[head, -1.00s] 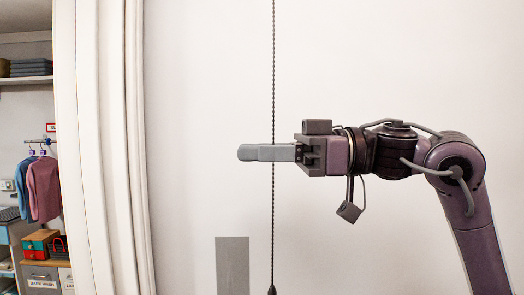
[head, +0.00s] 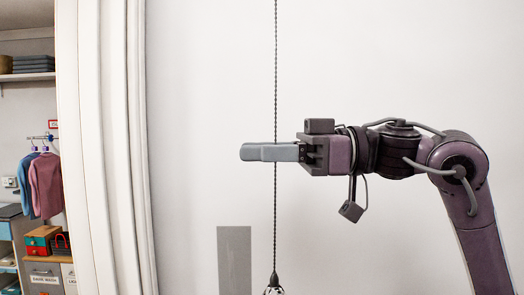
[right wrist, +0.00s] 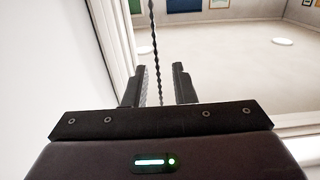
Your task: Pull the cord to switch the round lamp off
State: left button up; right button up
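A thin dark twisted cord (head: 275,95) hangs straight down in front of the pale wall in the head view. It ends in a dark tapered piece above a white-and-dark patterned knob (head: 273,291), cut off by the bottom edge. My right gripper (head: 246,152) is level at the cord, well above the knob. In the right wrist view its two fingers (right wrist: 161,84) are apart, and the cord (right wrist: 155,50) runs between them with a gap on either side. The round lamp is not in view. My left gripper is not in view.
A white curtain (head: 100,150) hangs left of the gripper. Beyond it are shelves (head: 28,77), hanging clothes (head: 45,185) and boxes. A grey panel (head: 235,262) is low on the wall. The right wrist view shows open floor (right wrist: 235,60).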

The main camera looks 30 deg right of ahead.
jog(key=shift+o, duration=0.2)
jog(key=b+v, duration=0.3)
jog(key=v, duration=0.5)
jog(key=shift+a, duration=0.1)
dwell(0.3)
